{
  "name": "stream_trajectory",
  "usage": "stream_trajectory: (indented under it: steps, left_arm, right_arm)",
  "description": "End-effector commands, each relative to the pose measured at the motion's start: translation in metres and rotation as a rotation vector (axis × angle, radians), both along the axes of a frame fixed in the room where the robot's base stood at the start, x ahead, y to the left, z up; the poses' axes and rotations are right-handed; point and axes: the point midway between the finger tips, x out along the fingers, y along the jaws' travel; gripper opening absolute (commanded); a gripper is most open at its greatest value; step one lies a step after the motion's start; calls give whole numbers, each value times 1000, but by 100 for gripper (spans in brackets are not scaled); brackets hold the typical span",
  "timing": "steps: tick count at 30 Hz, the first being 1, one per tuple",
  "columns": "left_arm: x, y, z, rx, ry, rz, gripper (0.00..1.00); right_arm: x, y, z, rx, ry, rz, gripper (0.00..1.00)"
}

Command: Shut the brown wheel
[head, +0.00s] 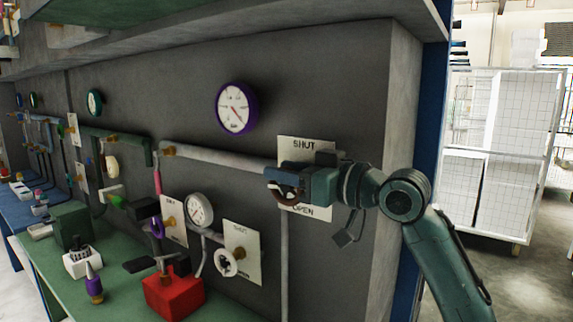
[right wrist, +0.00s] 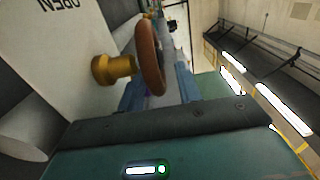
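The brown wheel (head: 286,194) is on the dark wall in front of a white plate (head: 318,213) marked SHUT at the top and OPEN at the bottom. My right gripper (head: 275,183) is at the wheel and hides much of it and the plate. In the right wrist view, the brown wheel (right wrist: 152,60) shows nearly edge-on, on a brass stem (right wrist: 113,69). My right gripper's blue fingers (right wrist: 160,92) stand apart on either side of the rim, with a gap visible on the right. My left gripper is not in view.
A pale pipe (head: 215,156) runs along the wall to the plate. A purple-rimmed gauge (head: 237,107) hangs above it. A white wheel (head: 226,263) and a red block (head: 173,293) are lower left. The green bench (head: 215,311) runs below.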

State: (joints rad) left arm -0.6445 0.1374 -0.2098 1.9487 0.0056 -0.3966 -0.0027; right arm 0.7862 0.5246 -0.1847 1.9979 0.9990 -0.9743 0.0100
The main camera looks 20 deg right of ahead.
Motion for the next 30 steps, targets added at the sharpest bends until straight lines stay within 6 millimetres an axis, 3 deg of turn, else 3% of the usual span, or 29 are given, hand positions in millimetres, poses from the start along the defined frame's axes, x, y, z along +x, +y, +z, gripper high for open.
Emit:
stream_trajectory:
  steps: [9,22,30]
  left_arm:
    - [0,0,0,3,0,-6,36]
    - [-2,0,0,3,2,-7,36]
    - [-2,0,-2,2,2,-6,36]
  right_arm:
    - [3,2,0,0,0,0,35]
    - [2,2,-1,0,0,0,0]
    - [2,2,-1,3,-4,0,0]
